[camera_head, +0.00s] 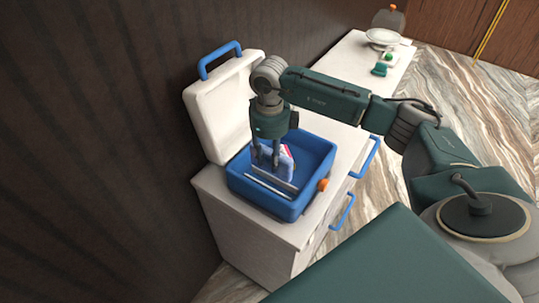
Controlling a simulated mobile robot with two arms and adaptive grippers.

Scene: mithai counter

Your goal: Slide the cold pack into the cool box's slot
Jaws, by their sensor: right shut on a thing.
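The blue cool box (262,204) stands open on a white counter. Its white lid (220,108) is tilted up at the back left. My right gripper (265,161) points down into the box and is shut on the cold pack (284,170), a pale blue slab standing upright inside the walls. The pack is partly hidden by the fingers. Light grey rails (270,186) run across the box at its front, beside the pack. I cannot tell whether the pack's lower edge is in the slot. My left gripper is not in view.
A small red and white item shows behind the pack. Blue handles (343,211) stick out from the cabinet front. Plates (383,37) and small green items (381,69) sit at the counter's far end. A dark wall is at left.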

